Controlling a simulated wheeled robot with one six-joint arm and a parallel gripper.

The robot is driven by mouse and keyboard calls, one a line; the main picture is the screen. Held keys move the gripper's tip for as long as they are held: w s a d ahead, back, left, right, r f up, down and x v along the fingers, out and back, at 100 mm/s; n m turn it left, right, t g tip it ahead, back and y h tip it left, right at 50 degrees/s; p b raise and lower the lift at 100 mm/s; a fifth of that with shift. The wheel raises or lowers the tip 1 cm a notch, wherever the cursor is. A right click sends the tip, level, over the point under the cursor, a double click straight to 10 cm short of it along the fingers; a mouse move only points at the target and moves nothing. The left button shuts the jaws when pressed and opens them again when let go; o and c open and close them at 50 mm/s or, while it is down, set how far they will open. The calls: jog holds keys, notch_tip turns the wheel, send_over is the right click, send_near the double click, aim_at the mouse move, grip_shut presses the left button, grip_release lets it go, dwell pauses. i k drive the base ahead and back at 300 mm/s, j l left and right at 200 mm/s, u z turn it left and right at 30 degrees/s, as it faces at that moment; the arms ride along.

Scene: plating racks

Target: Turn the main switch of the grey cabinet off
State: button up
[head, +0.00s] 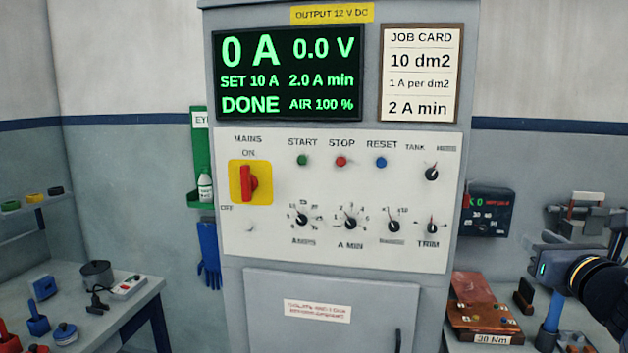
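The grey cabinet (233,290) stands upright in the middle of the head view. Its main switch is a red handle (249,183) on a yellow plate (264,169), at the left of the white panel (330,240). The handle is upright, in line with the ON label above it; the OFF label (227,208) is at lower left. My gripper (550,264) is at the right edge, well apart from the cabinet and the switch. Its fingers cannot be made out clearly, and nothing is seen held in it.
The display (288,75) reads 0 A, 0.0 V and DONE. Buttons and several knobs share the panel with the switch. The space before the panel is clear.

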aim_at(249, 183)
jog(key=i+j, duration=0.1)
jog(key=j, duration=0.55)
jog(key=i+j+z, duration=0.1)
jog(key=j, duration=0.6)
jog(key=i+j, duration=0.15)
jog(key=j, duration=0.55)
jog(key=i+j+z, duration=0.1)
jog(key=j, duration=0.55)
jog(key=i+j, duration=0.1)
jog(key=j, duration=0.6)
jog(key=z, duration=0.05)
